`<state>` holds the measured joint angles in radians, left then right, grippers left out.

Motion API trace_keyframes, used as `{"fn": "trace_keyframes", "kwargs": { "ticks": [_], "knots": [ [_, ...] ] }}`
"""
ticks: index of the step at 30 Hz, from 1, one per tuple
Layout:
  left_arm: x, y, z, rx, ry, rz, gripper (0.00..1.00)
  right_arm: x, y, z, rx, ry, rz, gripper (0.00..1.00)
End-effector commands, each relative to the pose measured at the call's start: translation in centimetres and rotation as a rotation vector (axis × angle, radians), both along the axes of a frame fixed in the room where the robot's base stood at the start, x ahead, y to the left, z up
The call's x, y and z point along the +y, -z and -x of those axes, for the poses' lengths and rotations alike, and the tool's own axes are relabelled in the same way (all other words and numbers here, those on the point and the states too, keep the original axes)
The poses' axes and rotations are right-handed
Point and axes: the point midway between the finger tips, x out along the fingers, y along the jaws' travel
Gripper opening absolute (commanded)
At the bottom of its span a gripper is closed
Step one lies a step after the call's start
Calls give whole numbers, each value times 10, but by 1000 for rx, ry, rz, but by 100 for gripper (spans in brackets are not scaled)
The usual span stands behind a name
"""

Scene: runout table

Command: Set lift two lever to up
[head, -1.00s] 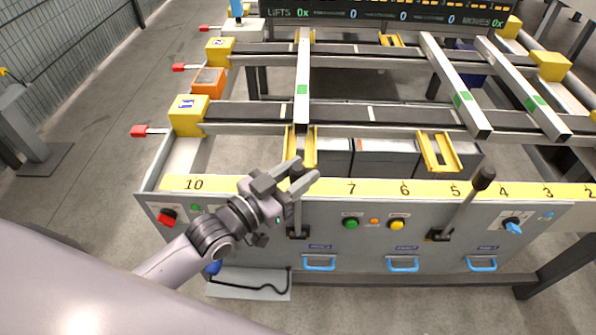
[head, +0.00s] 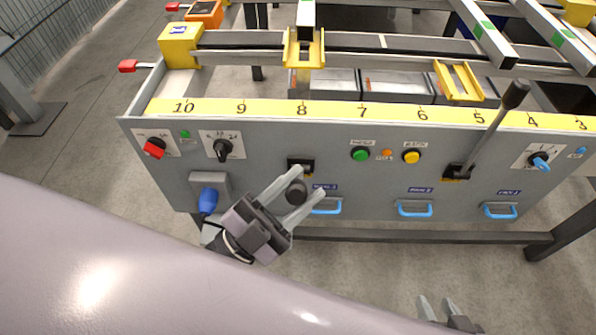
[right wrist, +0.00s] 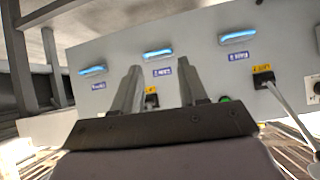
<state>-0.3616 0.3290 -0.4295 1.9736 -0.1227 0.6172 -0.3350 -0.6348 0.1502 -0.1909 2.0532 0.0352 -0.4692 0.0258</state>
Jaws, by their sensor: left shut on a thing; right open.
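Two black-knobbed levers are on the grey front panel (head: 265,140). The left lever's knob (head: 297,192) sits in front of and below its black slot (head: 300,165); its shaft is mostly hidden. My left gripper (head: 311,180) is shut on this knob, a finger on each side. The right lever (head: 487,140) stands up, tilted right, its knob (head: 516,94) near the panel's top edge. A lever shaft also shows in the right wrist view (right wrist: 292,115). The lift labels are too small to read surely. My right gripper (head: 441,306) is open and empty, low in front of the panel.
Green (head: 361,154) and yellow (head: 411,156) buttons sit between the levers. Blue handles (head: 415,208) line the lower panel. A red knob (head: 155,148) and a black selector (head: 223,149) are at left, a blue knob (head: 540,163) at right. The floor before the panel is clear.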

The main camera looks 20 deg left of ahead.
Motion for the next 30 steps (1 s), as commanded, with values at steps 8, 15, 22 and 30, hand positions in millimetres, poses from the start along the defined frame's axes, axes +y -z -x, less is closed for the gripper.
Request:
{"fn": "trace_keyframes", "kwargs": {
  "ticks": [8,15,22,30],
  "knots": [
    [-8,42,27,-163,5,-51,0,-4,51,-1,1,-1,11,43],
    [-11,56,37,-248,4,-76,0,-2,65,-1,-3,-10,17,43],
    [-12,61,40,-282,4,-87,0,11,48,-8,-45,-32,0,43],
    [-12,61,41,-286,5,-89,0,13,46,-10,-48,-33,-5,43]
  ]
}}
